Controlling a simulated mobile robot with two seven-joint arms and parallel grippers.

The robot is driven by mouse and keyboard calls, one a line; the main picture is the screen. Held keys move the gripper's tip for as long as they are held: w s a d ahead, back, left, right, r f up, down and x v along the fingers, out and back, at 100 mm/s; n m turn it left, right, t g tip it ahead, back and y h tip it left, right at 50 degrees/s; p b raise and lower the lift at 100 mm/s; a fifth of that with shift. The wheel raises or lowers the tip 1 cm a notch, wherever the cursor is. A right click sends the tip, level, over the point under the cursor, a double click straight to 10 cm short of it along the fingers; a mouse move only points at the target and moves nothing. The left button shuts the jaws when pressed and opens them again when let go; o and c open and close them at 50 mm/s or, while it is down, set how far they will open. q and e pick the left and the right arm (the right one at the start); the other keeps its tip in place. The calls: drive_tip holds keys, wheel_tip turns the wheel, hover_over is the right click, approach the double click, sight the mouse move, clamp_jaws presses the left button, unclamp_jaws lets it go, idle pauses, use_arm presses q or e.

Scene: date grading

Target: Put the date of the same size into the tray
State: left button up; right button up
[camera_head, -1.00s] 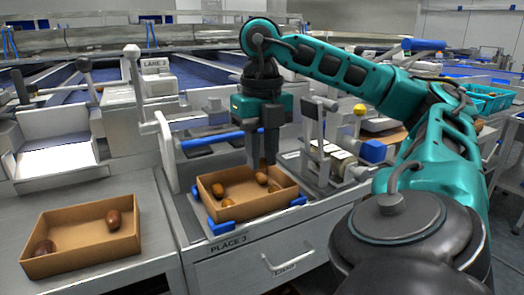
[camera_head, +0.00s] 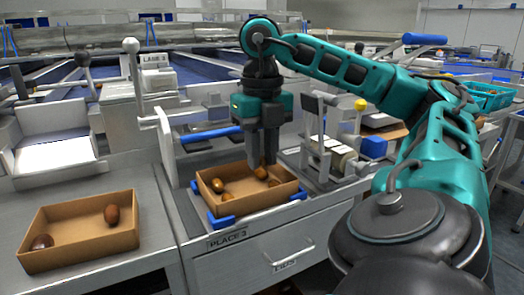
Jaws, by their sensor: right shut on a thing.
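A shallow brown cardboard tray (camera_head: 246,211) sits between blue corner holders at the spot labelled PLACE 3. A few brown dates lie in it: two at its left side (camera_head: 217,185) and one at the right (camera_head: 274,183). My right gripper (camera_head: 262,167) points down into this tray and is shut on a brown date (camera_head: 261,174), low inside it. The fingers partly hide that date. A second cardboard tray (camera_head: 82,256) on the left counter holds a darker date at front left (camera_head: 41,242) and a reddish-brown one at the right (camera_head: 111,214). My left gripper is out of view.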

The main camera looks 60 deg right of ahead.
sight(246, 184)
drive_tip(key=shift+f+b, duration=1.25)
drive_tip(key=shift+f, duration=0.15)
idle(0.5)
drive_tip(key=o, duration=0.8)
drive_tip(key=shift+c, duration=0.2)
